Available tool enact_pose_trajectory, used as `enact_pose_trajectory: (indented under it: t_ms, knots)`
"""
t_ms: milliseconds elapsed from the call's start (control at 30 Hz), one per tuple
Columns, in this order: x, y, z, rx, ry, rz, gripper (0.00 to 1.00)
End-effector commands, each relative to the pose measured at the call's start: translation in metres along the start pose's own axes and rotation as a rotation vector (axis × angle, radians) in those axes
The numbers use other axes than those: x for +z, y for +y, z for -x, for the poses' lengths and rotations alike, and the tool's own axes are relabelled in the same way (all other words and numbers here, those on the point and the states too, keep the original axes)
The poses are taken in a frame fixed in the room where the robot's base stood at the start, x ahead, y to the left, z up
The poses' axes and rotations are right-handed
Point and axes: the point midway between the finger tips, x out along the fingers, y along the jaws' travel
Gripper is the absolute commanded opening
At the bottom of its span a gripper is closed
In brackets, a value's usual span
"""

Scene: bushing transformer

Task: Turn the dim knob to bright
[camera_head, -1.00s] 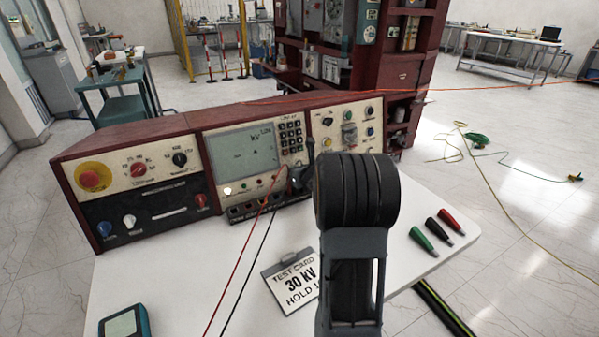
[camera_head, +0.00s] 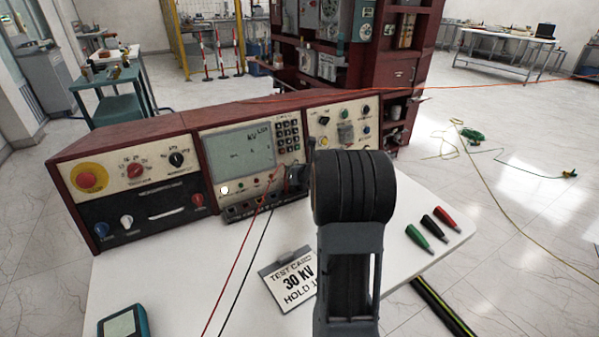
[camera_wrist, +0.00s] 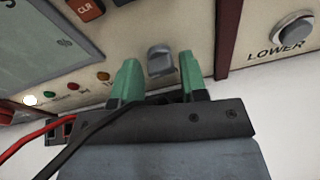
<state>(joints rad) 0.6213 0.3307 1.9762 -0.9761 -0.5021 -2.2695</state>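A small grey knob (camera_wrist: 161,60) sits on the cream lower strip of the middle console panel, right of the coloured lamps. No bright or dim lettering is legible by it. My gripper (camera_wrist: 159,66) has two green fingers, spread apart on either side of the knob, with gaps visible between them and it. I cannot tell how deep the fingertips reach. In the head view my gripper (camera_head: 297,175) is a small dark shape at the lower right of the middle panel, partly behind my arm, and the knob is hidden there.
A button marked LOWER (camera_wrist: 294,28) lies to the right. Red and black leads (camera_head: 236,262) run down from the panel sockets. A test card (camera_head: 290,280), a handheld meter (camera_head: 124,322) and three coloured probes (camera_head: 432,230) lie on the white table.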

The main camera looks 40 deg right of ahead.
Motion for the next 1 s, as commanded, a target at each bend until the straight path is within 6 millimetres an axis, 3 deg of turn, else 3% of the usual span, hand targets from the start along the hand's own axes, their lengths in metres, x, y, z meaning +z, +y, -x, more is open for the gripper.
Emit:
enact_pose_trajectory:
  t_ms: [167,600,800,1000]
  knots:
    - [0.002,-0.001,0.02,-0.002,-0.002,-0.001,0.4]
    - [0.002,0.0,0.107,-0.001,-0.002,0.0,0.4]
    - [0.001,0.0,0.129,0.0,-0.002,0.0,0.4]
    - [0.0,0.001,0.137,0.001,0.0,0.001,0.4]
